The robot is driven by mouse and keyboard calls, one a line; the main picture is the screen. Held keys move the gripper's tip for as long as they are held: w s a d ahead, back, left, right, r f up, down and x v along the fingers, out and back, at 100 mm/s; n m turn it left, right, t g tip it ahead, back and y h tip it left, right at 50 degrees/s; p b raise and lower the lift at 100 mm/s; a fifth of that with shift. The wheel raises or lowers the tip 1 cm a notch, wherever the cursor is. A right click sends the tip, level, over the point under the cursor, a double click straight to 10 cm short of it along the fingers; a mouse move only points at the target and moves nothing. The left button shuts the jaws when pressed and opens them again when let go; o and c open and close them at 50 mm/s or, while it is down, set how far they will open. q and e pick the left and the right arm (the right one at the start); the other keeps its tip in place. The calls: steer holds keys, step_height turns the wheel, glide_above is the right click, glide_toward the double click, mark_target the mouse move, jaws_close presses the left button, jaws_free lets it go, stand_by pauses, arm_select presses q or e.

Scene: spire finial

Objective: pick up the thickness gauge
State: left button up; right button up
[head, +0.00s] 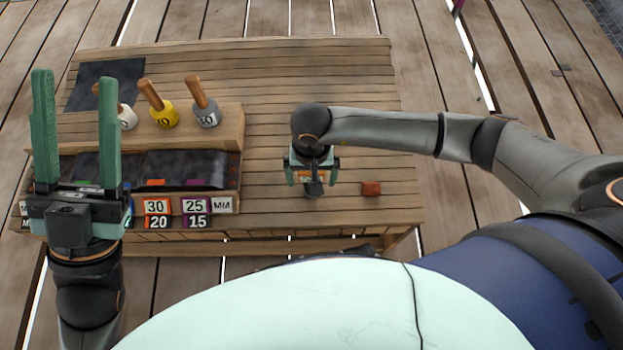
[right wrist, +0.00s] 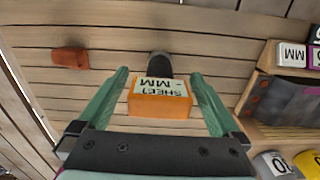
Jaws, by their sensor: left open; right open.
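The thickness gauge (right wrist: 160,108) appears to be the orange block with a pale label reading "SHEET" and "MM", upside down in the right wrist view. A dark rounded part (right wrist: 159,66) shows at its far end. My right gripper (head: 312,174) points down over the bench with its green fingers open. The gauge lies between the fingers, which stand on either side of it in the right wrist view. In the head view it is partly hidden by the gripper. My left gripper (head: 75,88) is open and empty, raised at the left.
A red-brown block (head: 371,188) lies on the wooden bench (head: 340,75) right of the right gripper. At left, a wooden rack (head: 228,130) holds wooden-handled weights, including a yellow one (head: 163,116) and a grey one (head: 206,116). Numbered tags (head: 156,206) line its front.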

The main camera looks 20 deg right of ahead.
steer(key=shift+c, duration=0.2)
steer(key=c, duration=1.5)
steer(key=shift+o, duration=0.2)
steer(key=shift+r, duration=0.15)
